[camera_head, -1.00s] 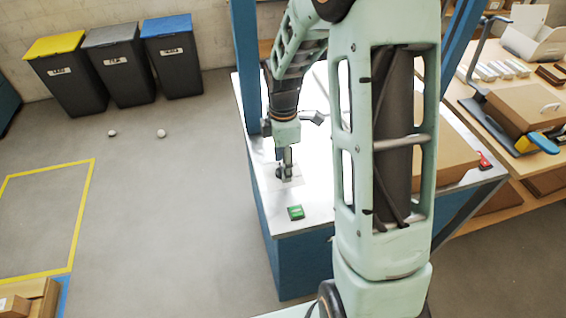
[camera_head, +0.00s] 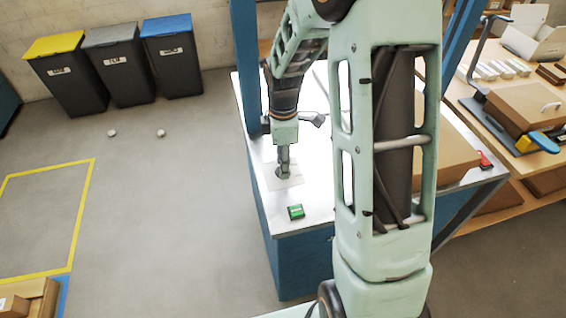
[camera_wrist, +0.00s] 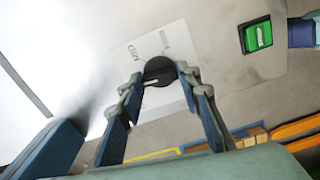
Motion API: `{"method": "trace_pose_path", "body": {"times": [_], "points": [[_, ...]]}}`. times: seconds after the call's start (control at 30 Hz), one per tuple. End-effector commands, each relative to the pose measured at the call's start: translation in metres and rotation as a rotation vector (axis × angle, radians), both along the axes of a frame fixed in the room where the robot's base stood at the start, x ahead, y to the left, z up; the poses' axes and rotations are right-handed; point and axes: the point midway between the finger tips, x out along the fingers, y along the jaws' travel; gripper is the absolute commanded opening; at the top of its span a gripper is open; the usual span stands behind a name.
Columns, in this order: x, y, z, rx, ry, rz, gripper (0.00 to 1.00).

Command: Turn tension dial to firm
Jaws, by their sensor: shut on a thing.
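The tension dial (camera_wrist: 160,70) is a round black knob on a pale label plate (camera_wrist: 128,57) with small dark markings, seen in the wrist view. My gripper (camera_wrist: 160,78) is shut on the dial, with one fingertip on each side of it. In the head view my gripper (camera_head: 283,172) points straight down onto the label plate (camera_head: 296,178) at the near left part of the white machine top. The dial is mostly hidden by the fingers there. The label's writing is too small to read surely, so I cannot tell which setting the dial marks.
A green switch (camera_head: 296,212) sits on the machine top near its front corner; it also shows in the wrist view (camera_wrist: 258,36). A blue post (camera_head: 245,65) rises behind my gripper. A red switch (camera_head: 486,160) and a cardboard box (camera_head: 455,150) are at the right.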

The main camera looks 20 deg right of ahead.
Motion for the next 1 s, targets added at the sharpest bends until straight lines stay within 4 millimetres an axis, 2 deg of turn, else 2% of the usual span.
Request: {"method": "trace_pose_path", "body": {"times": [1.0], "points": [[0.0005,0.0003,-0.0001,0.0,-0.002,-0.939,0.07]]}}
